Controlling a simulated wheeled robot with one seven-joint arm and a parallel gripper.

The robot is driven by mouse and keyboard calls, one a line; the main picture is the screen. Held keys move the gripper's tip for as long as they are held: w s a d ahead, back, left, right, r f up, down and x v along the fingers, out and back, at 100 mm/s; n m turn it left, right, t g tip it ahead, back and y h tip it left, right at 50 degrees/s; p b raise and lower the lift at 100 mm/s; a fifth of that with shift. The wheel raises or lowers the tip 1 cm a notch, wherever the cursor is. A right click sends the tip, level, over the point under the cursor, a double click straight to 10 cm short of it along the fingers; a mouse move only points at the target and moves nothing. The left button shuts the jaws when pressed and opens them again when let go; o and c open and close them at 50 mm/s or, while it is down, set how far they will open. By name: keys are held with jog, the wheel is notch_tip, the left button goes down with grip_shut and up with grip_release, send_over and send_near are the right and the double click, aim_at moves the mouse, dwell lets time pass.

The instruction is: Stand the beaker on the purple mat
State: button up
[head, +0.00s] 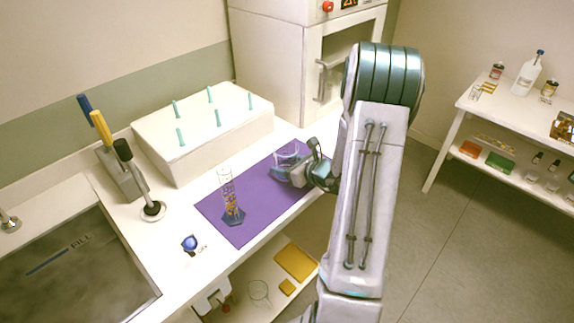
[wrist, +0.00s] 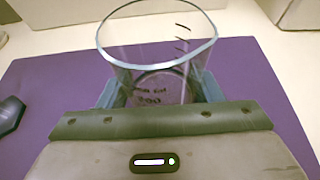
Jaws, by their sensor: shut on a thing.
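The clear glass beaker (wrist: 157,52) is upright between the fingers of my gripper (wrist: 158,95) in the wrist view. My gripper is shut on it. In the head view the beaker (head: 287,156) shows at the end of my gripper (head: 291,172), over the far right part of the purple mat (head: 238,234). The mat also fills much of the wrist view (wrist: 60,75). The beaker's base is partly hidden, and I cannot tell whether it touches the mat.
A graduated cylinder (head: 231,200) stands on the mat, left of my gripper. A white block with teal pegs (head: 203,125) lies behind the mat. A sink (head: 65,262) is at the left. A white cabinet (head: 275,55) stands at the back. A shelf table (head: 500,107) is at the right.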

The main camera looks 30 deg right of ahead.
jog(key=o, duration=1.1)
jog(key=shift+r, duration=0.1)
